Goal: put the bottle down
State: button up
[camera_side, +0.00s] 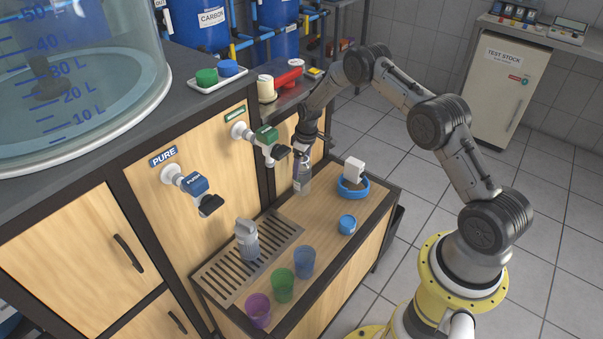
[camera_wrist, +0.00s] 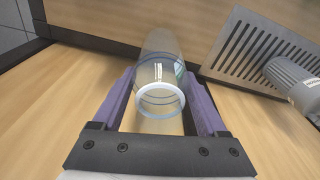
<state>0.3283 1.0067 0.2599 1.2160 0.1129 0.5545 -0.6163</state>
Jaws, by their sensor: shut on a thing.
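A clear bottle (camera_side: 302,182) is between the two purple fingers of my gripper (camera_side: 302,160), which is shut on it. In the side view the bottle is roughly upright over the wooden counter (camera_side: 325,215), to the right of the slotted drain grate. In the wrist view the clear bottle (camera_wrist: 160,68) shows its open, pale-rimmed mouth towards the camera, with a purple finger of my gripper (camera_wrist: 160,95) on each side. I cannot tell whether the bottle's base touches the wood.
A grey-capped container (camera_side: 247,240) stands on the drain grate (camera_side: 215,280). Purple, green and blue cups (camera_side: 304,262) line the front edge. A blue dish (camera_side: 353,188) with a white block and a blue lid (camera_side: 347,224) are to the right. Green (camera_side: 266,138) and blue taps project above.

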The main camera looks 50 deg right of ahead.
jog(key=shift+f, duration=1.4)
jog(key=shift+f, duration=0.15)
jog(key=o, duration=1.2)
